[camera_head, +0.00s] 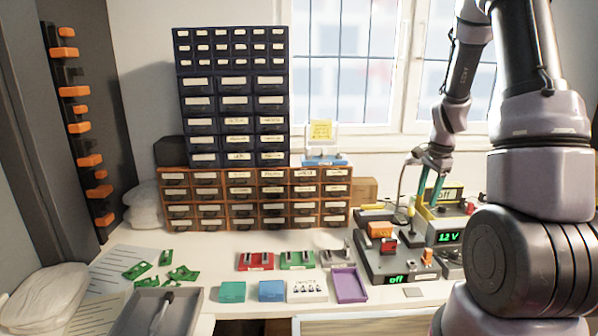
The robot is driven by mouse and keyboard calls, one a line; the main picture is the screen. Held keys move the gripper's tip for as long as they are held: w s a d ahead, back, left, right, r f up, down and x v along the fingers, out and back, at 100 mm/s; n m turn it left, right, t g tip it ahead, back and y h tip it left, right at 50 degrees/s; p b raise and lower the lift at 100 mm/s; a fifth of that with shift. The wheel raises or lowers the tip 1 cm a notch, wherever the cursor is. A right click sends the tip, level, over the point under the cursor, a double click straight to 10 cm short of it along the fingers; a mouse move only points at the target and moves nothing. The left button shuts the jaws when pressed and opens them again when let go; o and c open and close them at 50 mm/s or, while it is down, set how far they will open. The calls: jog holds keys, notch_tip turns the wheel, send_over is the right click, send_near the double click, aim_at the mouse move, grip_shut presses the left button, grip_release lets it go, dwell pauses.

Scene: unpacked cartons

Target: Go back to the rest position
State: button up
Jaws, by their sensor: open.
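My gripper (431,187) is at the end of my arm, on the right of the head view. It points down over the bench instruments, in front of the window. Its two green-tipped fingers are apart and I see nothing held between them. It is close to a yellow-cased instrument (441,212) with a green display. I cannot tell whether the fingertips touch anything. My arm fills the right side of the view and hides part of the bench there.
Dark drawer cabinets (232,95) stand on brown ones (255,197) at the back. A dark station (375,258) with orange and red parts stands left of the instrument. Green boards (137,270), small boxes (232,291) and a purple tray (350,284) lie at the front.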

jog(key=s+a+r+n+t+y, duration=0.1)
jog(key=s+a+r+n+t, duration=0.2)
jog(key=r, duration=0.6)
jog(key=s+a+r+n, duration=0.2)
jog(key=s+a+r, duration=0.35)
jog(key=r, duration=0.45)
jog(key=s+a+r+n+t, duration=0.1)
jog(key=s+a+r+n, duration=0.2)
jog(key=s, duration=0.3)
jog(key=s+a+r+n+t, duration=0.1)
jog(key=s+a+r+n, duration=0.2)
jog(key=s+r, duration=0.2)
jog(key=shift+s+a+r+t+y, duration=0.2)
jog(key=shift+s+t+y, duration=0.15)
jog(key=shift+s, duration=0.75)
jog(key=shift+d, duration=0.1)
